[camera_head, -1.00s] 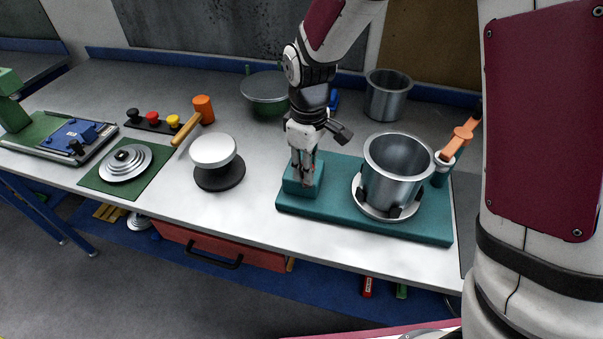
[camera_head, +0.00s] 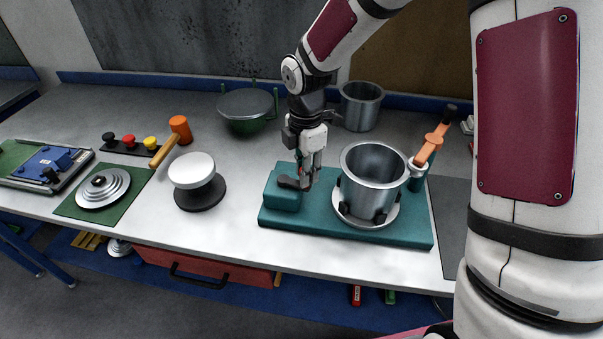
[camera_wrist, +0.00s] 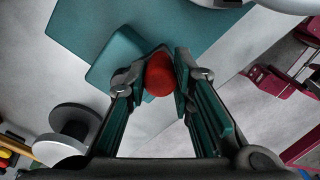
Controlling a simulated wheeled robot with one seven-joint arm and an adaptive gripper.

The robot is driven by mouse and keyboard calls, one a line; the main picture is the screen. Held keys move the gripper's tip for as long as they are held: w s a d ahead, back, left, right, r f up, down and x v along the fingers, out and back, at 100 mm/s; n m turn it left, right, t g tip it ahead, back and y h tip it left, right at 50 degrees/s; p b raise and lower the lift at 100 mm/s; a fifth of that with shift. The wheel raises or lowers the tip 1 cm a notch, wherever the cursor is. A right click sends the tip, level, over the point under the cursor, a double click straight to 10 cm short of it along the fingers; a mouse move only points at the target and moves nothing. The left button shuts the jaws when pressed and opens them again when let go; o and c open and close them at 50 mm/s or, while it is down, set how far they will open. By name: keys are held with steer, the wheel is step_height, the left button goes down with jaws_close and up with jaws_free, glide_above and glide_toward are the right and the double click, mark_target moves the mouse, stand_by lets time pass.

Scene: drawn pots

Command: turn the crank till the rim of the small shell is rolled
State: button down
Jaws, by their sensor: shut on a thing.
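The small shell (camera_head: 372,166) is an open grey metal pot. It stands upright in the chuck (camera_head: 366,219) on the teal base (camera_head: 325,226). An orange arm (camera_head: 430,150) reaches its rim from the right, ending in a pale roller (camera_head: 417,166) at the rim. The teal crank block (camera_head: 283,195) is at the base's left end. My gripper (camera_head: 306,184) is just right of the block. In the wrist view, my gripper (camera_wrist: 160,78) is shut on the red crank knob (camera_wrist: 159,75). In the head view my fingers mostly hide the knob. I cannot tell whether the rim is rolled.
A white-topped round stand (camera_head: 193,172) and an orange-headed mallet (camera_head: 180,130) are left of the base. The bench between the stand and the base is clear.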

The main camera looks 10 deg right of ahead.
steer(key=shift+w+d+n, duration=0.15)
steer(key=shift+w+n, duration=0.65)
steer(key=shift+n, duration=0.85)
steer(key=shift+w+d+n, duration=0.1)
steer(key=shift+w+n, duration=0.75)
steer(key=shift+n, duration=0.85)
steer(key=shift+w+d+n, duration=0.15)
steer(key=shift+w+n, duration=0.65)
steer(key=shift+n, duration=0.85)
steer(key=c, duration=1.4)
jaws_free()
steer(key=shift+r, duration=0.1)
step_height(320, 180, up, 12)
